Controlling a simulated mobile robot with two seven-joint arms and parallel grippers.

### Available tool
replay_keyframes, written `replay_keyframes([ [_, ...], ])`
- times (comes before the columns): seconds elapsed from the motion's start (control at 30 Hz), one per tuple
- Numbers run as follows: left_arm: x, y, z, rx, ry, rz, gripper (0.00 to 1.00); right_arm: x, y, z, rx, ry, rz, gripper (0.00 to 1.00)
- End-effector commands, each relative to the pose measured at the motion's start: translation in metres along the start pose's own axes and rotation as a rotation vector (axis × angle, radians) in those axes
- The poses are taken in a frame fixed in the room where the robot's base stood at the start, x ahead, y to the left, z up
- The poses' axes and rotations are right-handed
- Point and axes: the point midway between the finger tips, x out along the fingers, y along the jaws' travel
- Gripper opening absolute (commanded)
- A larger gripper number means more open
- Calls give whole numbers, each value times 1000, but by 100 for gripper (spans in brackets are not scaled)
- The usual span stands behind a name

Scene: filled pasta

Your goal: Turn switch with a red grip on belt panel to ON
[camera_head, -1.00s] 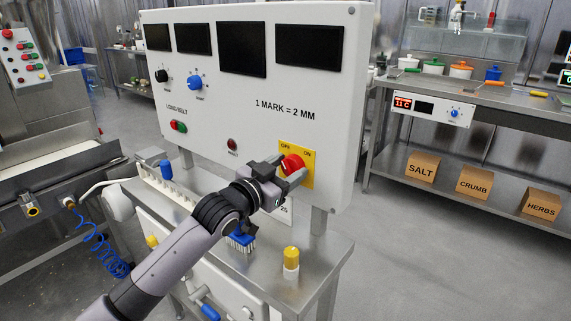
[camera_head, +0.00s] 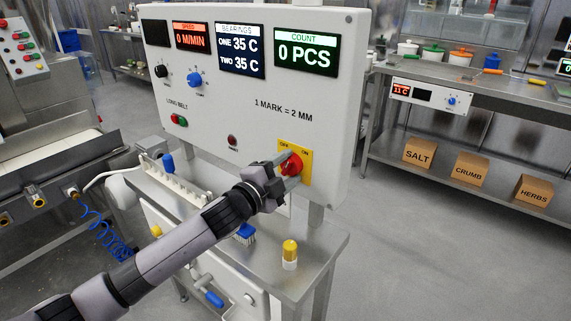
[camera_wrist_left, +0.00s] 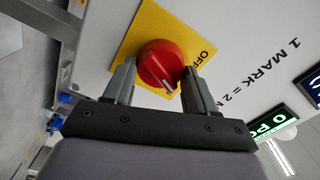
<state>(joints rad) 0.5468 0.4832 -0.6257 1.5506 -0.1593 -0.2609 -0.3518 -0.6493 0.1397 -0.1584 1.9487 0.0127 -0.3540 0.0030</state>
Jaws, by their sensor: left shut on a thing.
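The switch with the red grip (camera_head: 291,164) sits on a yellow plate (camera_head: 306,176) at the lower right of the white belt panel (camera_head: 215,115). The plate reads OFF at left and ON at right. My left gripper (camera_head: 285,172) is shut on the red grip, one finger on each side. In the left wrist view the red grip (camera_wrist_left: 160,66) lies between the fingers, and its white mark (camera_wrist_left: 169,87) points away from OFF, apparently toward the ON side. The ON label is hidden there. My right gripper is not in view.
The panel displays (camera_head: 306,52) are lit, with 0 PCS and 0 M/MIN. Black and blue knobs (camera_head: 194,79) and green and red buttons (camera_head: 178,120) are on the panel's left. Below stands a metal table (camera_head: 310,245) with a yellow-capped jar (camera_head: 290,254) and a blue brush (camera_head: 245,233).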

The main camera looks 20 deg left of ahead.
Motion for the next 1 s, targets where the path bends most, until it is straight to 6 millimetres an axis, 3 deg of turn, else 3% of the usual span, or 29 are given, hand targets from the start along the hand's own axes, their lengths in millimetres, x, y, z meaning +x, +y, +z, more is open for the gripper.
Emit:
replay_keyframes([
  [0.43,0,1,0,314,1,0,26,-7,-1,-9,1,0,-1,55],
  [1.0,0,2,0,407,0,0,26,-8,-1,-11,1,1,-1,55],
])
